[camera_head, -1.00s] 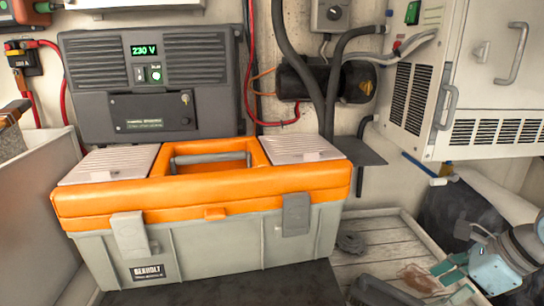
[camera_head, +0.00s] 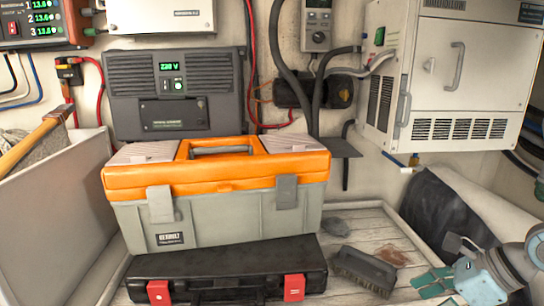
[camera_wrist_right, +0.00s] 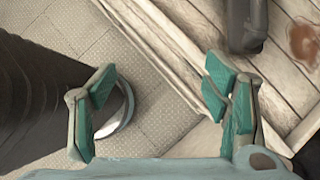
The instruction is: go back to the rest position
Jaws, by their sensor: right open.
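My right gripper (camera_head: 440,287) is at the lower right of the head view, beside the front right of the wooden-slatted tray (camera_head: 372,222). In the right wrist view the teal fingers of the right gripper (camera_wrist_right: 160,100) are spread wide apart. Nothing is held between them; patterned floor shows in the gap. The tray's edge (camera_wrist_right: 178,48) runs diagonally past the right finger. My left gripper is in neither view.
A dark brush (camera_head: 365,268) lies on the tray near my right gripper. A white cabinet (camera_head: 455,75) hangs at right. A pale panel (camera_head: 55,215) stands at left.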

